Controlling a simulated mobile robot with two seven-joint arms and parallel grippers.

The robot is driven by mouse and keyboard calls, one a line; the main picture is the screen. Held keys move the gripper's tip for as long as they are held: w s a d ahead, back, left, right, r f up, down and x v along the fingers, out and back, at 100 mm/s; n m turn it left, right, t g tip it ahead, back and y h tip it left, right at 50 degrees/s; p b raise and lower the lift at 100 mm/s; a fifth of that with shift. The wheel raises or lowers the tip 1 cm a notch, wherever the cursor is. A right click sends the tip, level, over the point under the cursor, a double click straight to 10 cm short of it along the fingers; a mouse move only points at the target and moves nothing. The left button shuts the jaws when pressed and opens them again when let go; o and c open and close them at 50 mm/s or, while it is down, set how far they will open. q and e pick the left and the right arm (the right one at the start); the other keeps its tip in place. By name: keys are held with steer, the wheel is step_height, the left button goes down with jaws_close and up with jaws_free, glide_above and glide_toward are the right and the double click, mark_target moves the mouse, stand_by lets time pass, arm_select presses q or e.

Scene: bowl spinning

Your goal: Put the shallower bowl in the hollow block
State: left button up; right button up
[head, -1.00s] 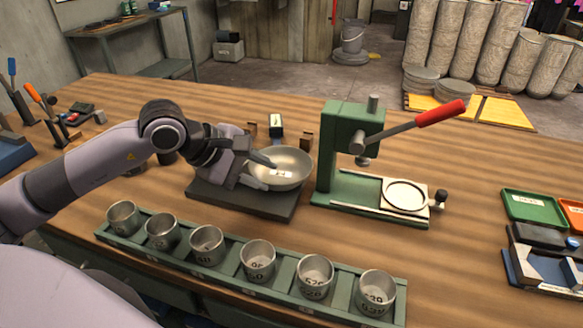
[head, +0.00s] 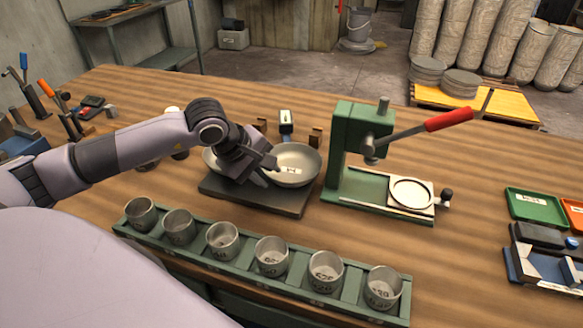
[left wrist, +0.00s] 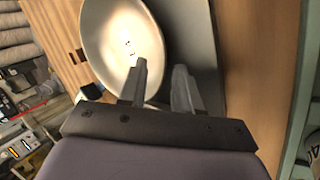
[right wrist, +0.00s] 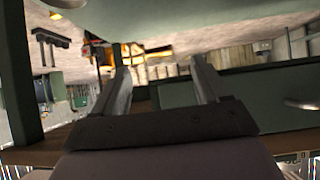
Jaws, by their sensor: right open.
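A shallow metal bowl (head: 295,165) with a small white label rests on a dark slab (head: 262,200). It fills much of the left wrist view (left wrist: 118,35). A second bowl's rim (head: 210,160) shows to its left, mostly hidden by my arm; I cannot compare depths. My left gripper (head: 272,168) is at the first bowl's near-left rim. In the left wrist view its fingers (left wrist: 162,85) are apart, one over the bowl, the other beyond its rim. My right gripper (right wrist: 162,80) is open and empty, away from the bowls. I cannot clearly identify the hollow block.
A green press (head: 350,150) with a red-handled lever (head: 448,120) stands right of the bowls. A green rack (head: 250,276) of several metal cups runs along the front. Small brown blocks (head: 315,136) stand behind the bowls. Green and orange trays (head: 537,207) lie at right.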

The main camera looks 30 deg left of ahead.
arm_select(q)
jaws_close()
steer(key=shift+r, duration=0.15)
step_height(320, 180, up, 20)
stand_by(0.8)
